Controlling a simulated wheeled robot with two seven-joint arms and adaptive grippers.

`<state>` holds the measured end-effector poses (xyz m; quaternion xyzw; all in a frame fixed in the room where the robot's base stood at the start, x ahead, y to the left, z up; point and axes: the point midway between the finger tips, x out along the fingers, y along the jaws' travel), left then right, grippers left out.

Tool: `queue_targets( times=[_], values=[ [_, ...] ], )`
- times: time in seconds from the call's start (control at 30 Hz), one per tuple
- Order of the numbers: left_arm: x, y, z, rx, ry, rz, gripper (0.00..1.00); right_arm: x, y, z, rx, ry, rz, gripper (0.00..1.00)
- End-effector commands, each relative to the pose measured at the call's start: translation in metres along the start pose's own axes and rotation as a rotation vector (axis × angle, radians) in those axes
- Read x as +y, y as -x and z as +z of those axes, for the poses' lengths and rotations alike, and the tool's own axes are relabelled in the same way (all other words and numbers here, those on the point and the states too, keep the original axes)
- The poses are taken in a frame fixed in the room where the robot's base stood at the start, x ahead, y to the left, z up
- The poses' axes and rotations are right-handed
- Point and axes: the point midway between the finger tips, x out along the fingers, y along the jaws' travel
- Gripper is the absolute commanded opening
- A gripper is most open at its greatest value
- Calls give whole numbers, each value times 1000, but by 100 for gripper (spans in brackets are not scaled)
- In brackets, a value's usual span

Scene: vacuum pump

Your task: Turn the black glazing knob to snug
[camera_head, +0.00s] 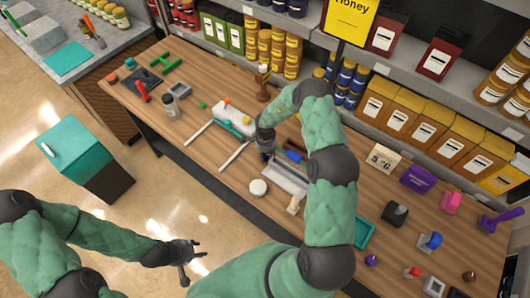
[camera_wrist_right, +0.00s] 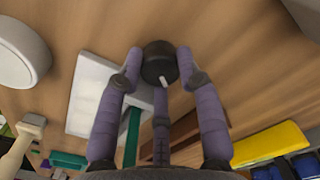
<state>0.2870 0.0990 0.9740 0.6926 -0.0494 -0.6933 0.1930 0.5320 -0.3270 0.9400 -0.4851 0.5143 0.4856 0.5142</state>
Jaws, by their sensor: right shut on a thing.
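The black knob (camera_wrist_right: 158,60) is a dark round cap with a short white mark, seen from above in the right wrist view. My right gripper (camera_wrist_right: 159,68) has its purple-grey fingers around the knob and is shut on it. In the head view my right gripper (camera_head: 265,150) is low over the middle of the table, and the knob is hidden there by the gripper. My left gripper (camera_head: 191,257) is empty, fingers apart, over the floor in front of the table.
A white panel (camera_wrist_right: 93,92) with a teal strip lies beside the knob. A white round piece (camera_head: 259,187) sits nearer the table's front edge. A grey tray (camera_head: 287,179), a teal tray (camera_head: 363,233) and small parts share the wooden table. Stocked shelves stand behind.

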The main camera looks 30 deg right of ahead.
Motion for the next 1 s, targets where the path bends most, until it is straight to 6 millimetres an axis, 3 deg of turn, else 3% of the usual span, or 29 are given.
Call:
queue_targets(
  times=[0.33,0.87,0.9,0.97,1.0],
  values=[
    [2,5,0,0,0,0,40,-1,1,-2,2,-142,-3,4],
    [2,6,0,0,0,0,40,-2,1,-2,2,-167,-4,4],
    [2,6,0,0,0,0,40,-2,1,-2,2,-167,-4,45],
    [2,6,0,0,0,0,40,-2,1,-2,2,-166,-4,60],
    [2,6,0,0,0,0,40,-1,1,-2,2,-166,-4,60]
  ],
)
